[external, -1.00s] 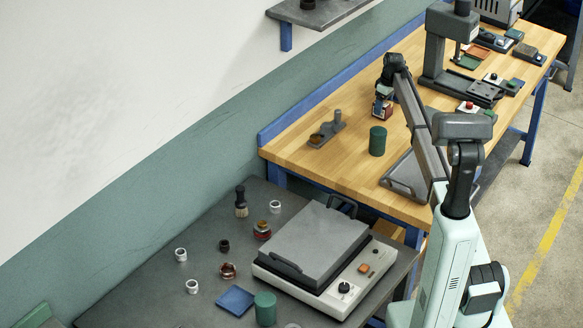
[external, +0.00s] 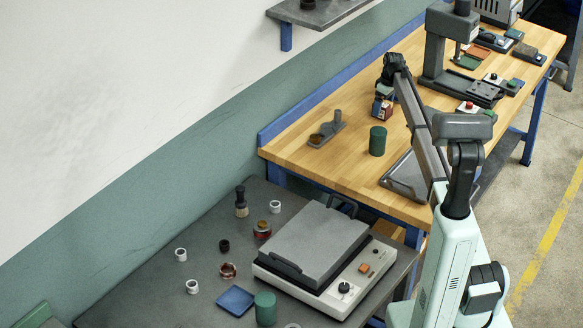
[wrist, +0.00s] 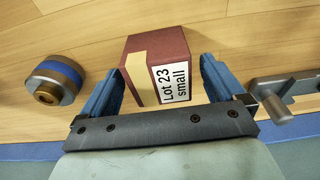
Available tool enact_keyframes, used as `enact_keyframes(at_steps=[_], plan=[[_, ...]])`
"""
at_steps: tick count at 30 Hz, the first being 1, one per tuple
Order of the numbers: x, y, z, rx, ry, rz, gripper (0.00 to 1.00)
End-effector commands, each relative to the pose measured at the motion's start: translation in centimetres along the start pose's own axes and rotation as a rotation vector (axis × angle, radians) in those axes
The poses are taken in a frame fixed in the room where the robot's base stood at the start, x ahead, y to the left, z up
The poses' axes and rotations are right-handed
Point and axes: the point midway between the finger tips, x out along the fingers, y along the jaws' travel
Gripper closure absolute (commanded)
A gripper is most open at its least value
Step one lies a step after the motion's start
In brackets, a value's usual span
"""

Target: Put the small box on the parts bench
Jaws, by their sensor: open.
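The small box (wrist: 168,58) is dark red with a tan stripe and a white label reading "Lot 23 small". It rests on the wooden bench top (wrist: 218,20). My gripper (wrist: 163,70) is open, with one blue finger on each side of the box. A narrow gap shows at the right finger; contact at the left finger is unclear. In the external view, my gripper (external: 383,103) points down over the red box (external: 386,114) on the wooden bench (external: 325,175), partly covering it. Which surface is the parts bench is not marked.
A grey metal fixture (external: 326,133) and a green cylinder (external: 377,141) stand near my gripper. A press (external: 446,50) stands farther back. A dark table (external: 150,290) in front holds a hotplate-like machine (external: 320,245), rings and small jars. Bare wood lies left of the green cylinder.

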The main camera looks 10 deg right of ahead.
Motion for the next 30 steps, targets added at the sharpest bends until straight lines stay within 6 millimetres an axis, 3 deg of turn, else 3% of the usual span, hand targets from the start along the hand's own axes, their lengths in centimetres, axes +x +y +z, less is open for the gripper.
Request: enact_keyframes(at_steps=[18,24,30], plan=[[-9.9,0.1,0.0,0.001,0.001,0.001,0.04],[-11.6,0.1,0.0,0.0,0.001,0.001,0.04],[-12.0,0.0,0.0,0.0,0.0,0.0,0.04]])
